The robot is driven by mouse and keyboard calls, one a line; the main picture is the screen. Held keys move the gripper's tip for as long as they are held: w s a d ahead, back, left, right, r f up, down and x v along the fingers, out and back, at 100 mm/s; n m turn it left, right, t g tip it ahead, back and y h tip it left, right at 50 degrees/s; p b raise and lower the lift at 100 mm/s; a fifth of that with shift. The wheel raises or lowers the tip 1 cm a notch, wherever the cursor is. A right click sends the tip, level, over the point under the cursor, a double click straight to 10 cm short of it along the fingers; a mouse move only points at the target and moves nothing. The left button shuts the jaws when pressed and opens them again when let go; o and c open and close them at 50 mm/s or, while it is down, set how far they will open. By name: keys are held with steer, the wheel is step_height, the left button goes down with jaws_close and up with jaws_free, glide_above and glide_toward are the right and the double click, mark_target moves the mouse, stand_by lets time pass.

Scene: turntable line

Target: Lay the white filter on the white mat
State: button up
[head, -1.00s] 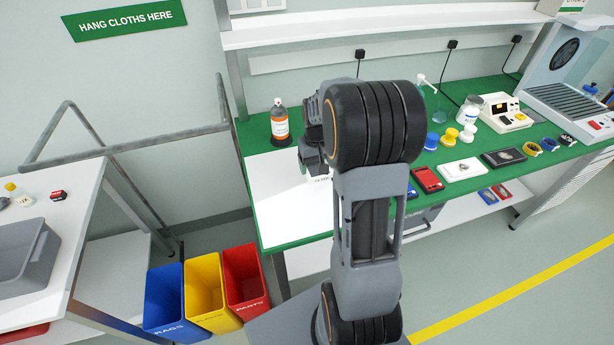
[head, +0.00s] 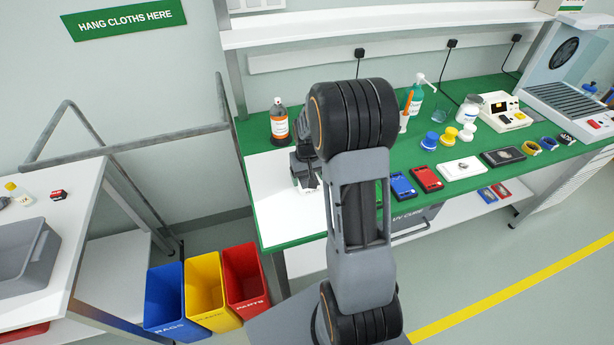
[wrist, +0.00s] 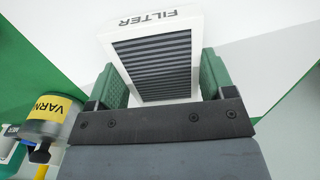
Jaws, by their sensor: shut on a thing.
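The white filter (wrist: 188,32) has a white frame around dark pleats and the word FILTER on its edge. In the wrist view my gripper (wrist: 160,85) is shut on it, with a green finger pad on each side. In the head view my gripper (head: 304,172) is over the white mat (head: 268,205) at the left end of the green bench, partly hidden by my arm. Only a small part of the filter shows below it there. The mat also fills white areas behind the filter in the wrist view (wrist: 258,25). I cannot tell whether the filter touches the mat.
A tin marked VARN (wrist: 47,122) is at left in the wrist view. Blue (head: 402,186) and red (head: 427,179) trays, bottles and jars stand right of my arm. The mat's left part is clear.

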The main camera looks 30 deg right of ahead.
steer(key=shift+f, duration=0.15)
steer(key=o, duration=1)
step_height(320, 180, up, 12)
steer(key=s+a+r+t, duration=0.1)
steer(key=s+a, duration=0.3)
steer(key=s, duration=0.1)
steer(key=s+a+r+n+t, duration=0.1)
steer(key=s+a, duration=0.3)
steer(key=s, duration=0.1)
steer(key=s+a+r+n+t, duration=0.1)
steer(key=s+a+r, duration=0.1)
steer(key=s+a, duration=0.2)
steer(key=shift+s+a+t, duration=0.4)
steer(key=shift+s, duration=0.4)
